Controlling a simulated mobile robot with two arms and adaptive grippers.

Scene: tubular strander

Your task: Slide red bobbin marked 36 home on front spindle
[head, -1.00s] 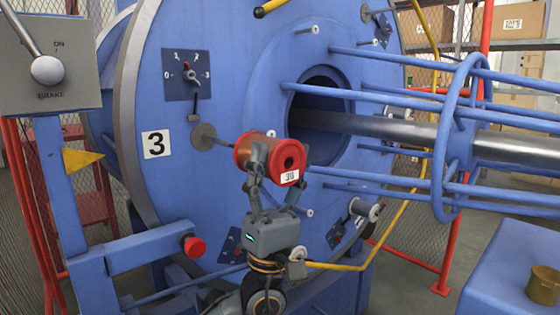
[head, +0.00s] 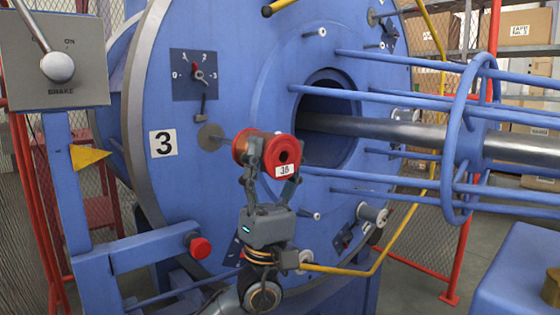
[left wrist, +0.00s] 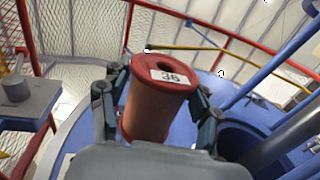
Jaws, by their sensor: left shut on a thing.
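The red bobbin (head: 255,149) has a white label marked 36 on its near flange. My left gripper (head: 270,174) is shut on it from below, a finger on each side. In the left wrist view the bobbin (left wrist: 150,110) stands between the fingers, its label and dark bore showing. The front spindle (head: 227,139) is a thin rod coming out of a grey round plate (head: 210,136) on the blue disc. It runs to the bobbin's far flange, and a short length of rod still shows between plate and flange. The spindle's end is hidden by the bobbin. My right gripper is not in view.
The blue disc (head: 240,100) carries a 3 label, a dial (head: 198,74) and other small spindles. To the right, long blue bars and a ring (head: 452,140) surround a steel shaft.

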